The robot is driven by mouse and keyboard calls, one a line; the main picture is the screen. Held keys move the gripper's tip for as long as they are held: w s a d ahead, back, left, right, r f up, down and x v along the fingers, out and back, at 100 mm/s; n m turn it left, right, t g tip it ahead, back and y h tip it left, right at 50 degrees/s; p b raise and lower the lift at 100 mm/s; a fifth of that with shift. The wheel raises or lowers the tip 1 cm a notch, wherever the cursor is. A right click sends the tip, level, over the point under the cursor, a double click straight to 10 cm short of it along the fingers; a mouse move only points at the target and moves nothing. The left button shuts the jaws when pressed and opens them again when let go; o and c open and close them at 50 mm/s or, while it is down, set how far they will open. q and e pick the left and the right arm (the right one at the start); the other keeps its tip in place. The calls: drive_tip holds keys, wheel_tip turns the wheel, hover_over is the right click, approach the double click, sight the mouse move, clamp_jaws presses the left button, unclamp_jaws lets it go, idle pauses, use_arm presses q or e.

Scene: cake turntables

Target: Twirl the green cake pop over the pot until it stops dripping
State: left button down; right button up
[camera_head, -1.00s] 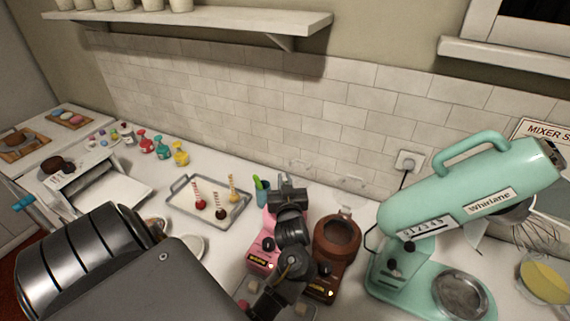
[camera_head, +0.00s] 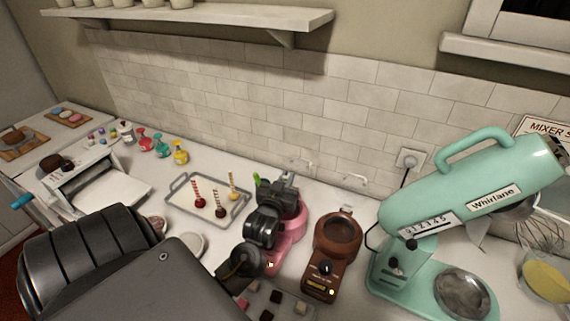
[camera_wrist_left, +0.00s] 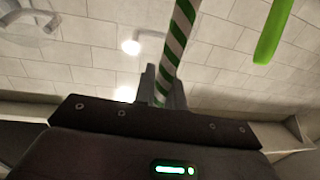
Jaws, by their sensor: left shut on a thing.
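My left gripper (camera_head: 278,190) is over the pink pot (camera_head: 290,247) in the head view and hides much of it. In the left wrist view it is shut on a green-and-white striped stick (camera_wrist_left: 175,50). The green cake pop's head is out of sight in both views, so I cannot tell whether it touches the pot or drips. My right gripper is not in view.
A brown pot (camera_head: 338,240) stands just right of the pink one. A mint mixer (camera_head: 470,205) is further right. A grey tray (camera_head: 182,183) with red, brown and yellow cake pops is to the left. A bright green handle (camera_wrist_left: 272,30) rises nearby.

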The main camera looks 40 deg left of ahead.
use_arm(q)
drive_tip(key=shift+r, duration=0.1)
drive_tip(key=shift+r+p, duration=0.45)
drive_tip(key=shift+r, duration=2)
